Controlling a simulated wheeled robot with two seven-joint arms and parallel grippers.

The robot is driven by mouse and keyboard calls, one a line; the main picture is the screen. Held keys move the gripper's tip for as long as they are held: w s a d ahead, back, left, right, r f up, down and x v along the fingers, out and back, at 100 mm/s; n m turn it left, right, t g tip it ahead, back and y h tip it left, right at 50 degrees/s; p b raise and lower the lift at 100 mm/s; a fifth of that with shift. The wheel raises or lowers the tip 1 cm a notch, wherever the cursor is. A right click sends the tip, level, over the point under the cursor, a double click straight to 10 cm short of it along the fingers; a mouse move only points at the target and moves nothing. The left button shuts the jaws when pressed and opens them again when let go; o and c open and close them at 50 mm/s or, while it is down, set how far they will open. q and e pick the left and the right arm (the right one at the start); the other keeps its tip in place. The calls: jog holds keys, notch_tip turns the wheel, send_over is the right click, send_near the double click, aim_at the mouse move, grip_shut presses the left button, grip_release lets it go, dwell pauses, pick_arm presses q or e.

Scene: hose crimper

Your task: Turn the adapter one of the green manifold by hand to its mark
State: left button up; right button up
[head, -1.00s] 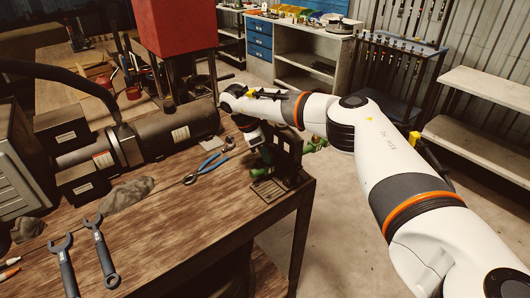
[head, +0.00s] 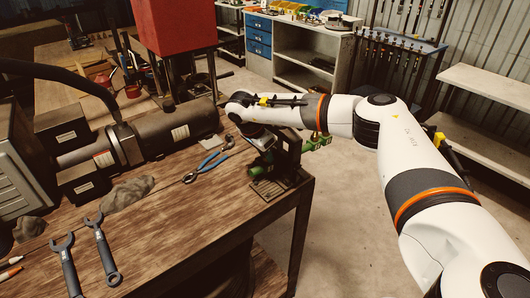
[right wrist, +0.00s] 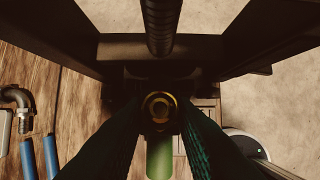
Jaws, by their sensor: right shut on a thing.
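The green manifold (head: 317,143) sits in a dark stand at the right corner of the bench, mostly hidden by the stand and my right arm. In the right wrist view its green body (right wrist: 160,158) shows below a round brass-coloured adapter (right wrist: 160,107). My right gripper (right wrist: 158,112) has one finger on each side of this adapter and is shut on it. In the head view the right gripper (head: 262,141) is pointed down at the stand, its fingertips hardly visible. I cannot make out the mark. My left gripper is not in view.
Blue-handled pliers (head: 208,163) lie left of the stand. Two wrenches (head: 101,250), a grey rag (head: 128,193) and a dark cylindrical machine (head: 170,132) are farther left. The bench edge is close to the stand, with open floor beyond it.

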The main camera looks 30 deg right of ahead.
dwell(0.3)
jog(key=o, duration=1)
jog(key=b+v, duration=0.3)
jog(key=v, duration=0.9)
jog(key=shift+b, duration=0.3)
